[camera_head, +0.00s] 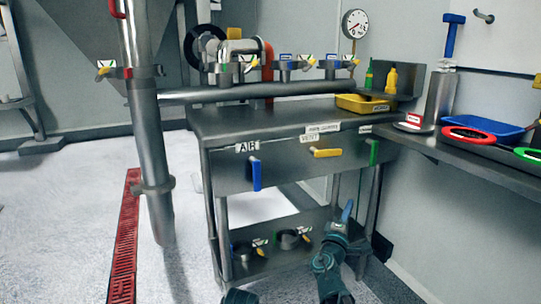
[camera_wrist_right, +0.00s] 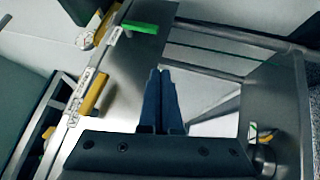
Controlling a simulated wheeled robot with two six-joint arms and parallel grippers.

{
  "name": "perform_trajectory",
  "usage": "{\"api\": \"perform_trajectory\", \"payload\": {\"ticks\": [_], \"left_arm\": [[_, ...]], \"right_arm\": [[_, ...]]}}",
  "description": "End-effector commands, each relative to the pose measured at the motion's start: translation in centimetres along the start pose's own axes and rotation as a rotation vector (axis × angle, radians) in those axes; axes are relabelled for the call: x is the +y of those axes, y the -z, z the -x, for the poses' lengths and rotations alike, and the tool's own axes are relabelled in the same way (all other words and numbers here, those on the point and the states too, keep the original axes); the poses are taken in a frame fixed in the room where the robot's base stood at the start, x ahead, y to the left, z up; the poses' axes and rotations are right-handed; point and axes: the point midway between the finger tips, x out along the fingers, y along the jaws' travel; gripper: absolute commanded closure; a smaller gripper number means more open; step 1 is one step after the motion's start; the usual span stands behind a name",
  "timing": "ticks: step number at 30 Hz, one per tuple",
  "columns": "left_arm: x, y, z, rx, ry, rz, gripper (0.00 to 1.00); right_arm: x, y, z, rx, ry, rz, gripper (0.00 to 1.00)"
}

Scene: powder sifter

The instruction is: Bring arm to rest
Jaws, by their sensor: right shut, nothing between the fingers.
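My right gripper (camera_head: 347,212) shows in the head view in front of the right part of the metal table, at about the height of its lower shelf. Its blue fingers point up and are together with nothing between them. In the right wrist view the fingers of the right gripper (camera_wrist_right: 162,85) are also closed and empty, with the table's front panel to their left. A dark teal part of my own body shows at the bottom edge of the head view. No left gripper fingers show.
The metal table (camera_head: 275,117) has a blue handle (camera_head: 256,174), a yellow handle (camera_head: 326,153) and a green handle (camera_head: 374,152) on its front. Its lower shelf (camera_head: 262,266) holds ring clamps. A side counter (camera_head: 470,160) runs along the right wall. Floor at left is mostly clear.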

Motion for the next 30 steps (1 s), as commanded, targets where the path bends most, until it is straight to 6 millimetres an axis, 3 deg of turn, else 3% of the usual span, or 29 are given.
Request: {"api": "perform_trajectory", "payload": {"ticks": [2,8,11,18,23,30], "left_arm": [[-0.2,-0.1,2.0,-0.001,0.0,-0.001,0.5],[-0.5,-0.3,4.9,-0.002,0.001,-0.004,0.5],[-0.7,-0.4,6.3,-0.002,0.001,-0.006,0.5],[-1.0,-0.6,9.3,-0.003,0.002,-0.009,0.5],[-1.1,-0.6,10.7,-0.004,0.002,-0.01,0.5],[-1.3,-0.7,12.6,-0.004,0.002,-0.012,0.5]], "right_arm": [[0.7,-1.1,1.2,-0.084,0.071,-0.115,1.0],[-2.4,-2.6,6.2,-0.312,0.356,-0.358,1.0],[-4.6,-2.4,10.0,-0.412,0.544,-0.441,1.0],[-8.1,0.4,22.1,-0.575,1.059,-0.522,1.0],[-8.0,2.4,29.2,-0.613,1.342,-0.505,1.0],[-5.3,4.5,38.0,-0.611,1.696,-0.433,1.0]]}}
